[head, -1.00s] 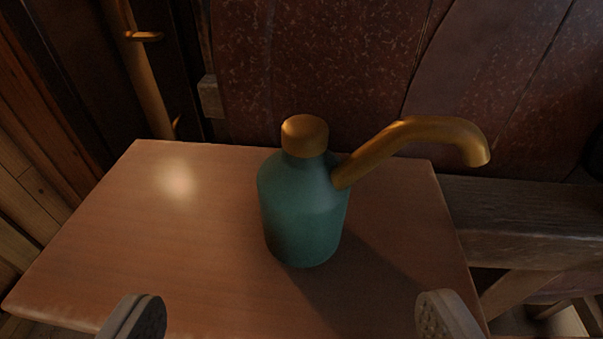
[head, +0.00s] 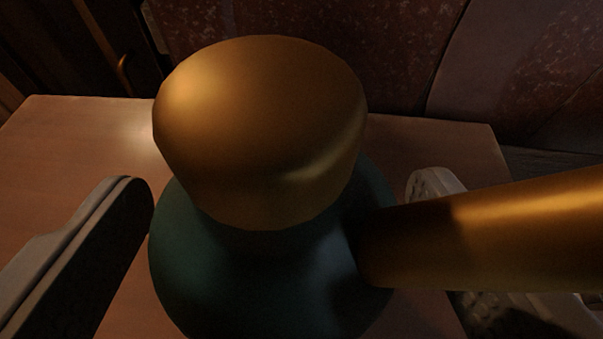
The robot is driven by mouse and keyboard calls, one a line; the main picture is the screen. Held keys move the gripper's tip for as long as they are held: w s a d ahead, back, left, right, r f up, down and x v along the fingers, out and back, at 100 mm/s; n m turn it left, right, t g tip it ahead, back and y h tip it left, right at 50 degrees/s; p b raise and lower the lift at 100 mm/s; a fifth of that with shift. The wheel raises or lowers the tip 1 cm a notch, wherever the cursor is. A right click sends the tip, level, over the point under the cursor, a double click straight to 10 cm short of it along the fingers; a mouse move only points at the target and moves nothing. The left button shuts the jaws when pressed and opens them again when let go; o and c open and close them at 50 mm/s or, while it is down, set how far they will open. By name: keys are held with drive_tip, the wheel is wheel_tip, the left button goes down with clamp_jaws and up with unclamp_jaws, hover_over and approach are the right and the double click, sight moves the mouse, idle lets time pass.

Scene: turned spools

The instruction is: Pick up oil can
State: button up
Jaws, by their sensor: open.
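The oil can (head: 255,275) fills the middle of the head view, close up. It has a dark teal body, a brass-coloured cap (head: 262,125) and a brass spout (head: 490,235) that runs off to the right edge. It stands upright on the wooden table (head: 70,150). My gripper (head: 280,190) is open, with one finger on each side of the can. The lower part of the can is out of view.
The table is bare on the left and at the back right of the can. A dark reddish speckled panel (head: 300,30) stands behind the table. A brass-coloured rod (head: 105,45) is at the upper left.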

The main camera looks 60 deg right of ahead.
drive_tip(key=shift+x, duration=1.2)
drive_tip(key=c, duration=1.1)
drive_tip(key=shift+o, duration=0.2)
wheel_tip(320, 180, up, 9)
drive_tip(key=shift+r, duration=0.5)
drive_tip(key=shift+c, duration=1.2)
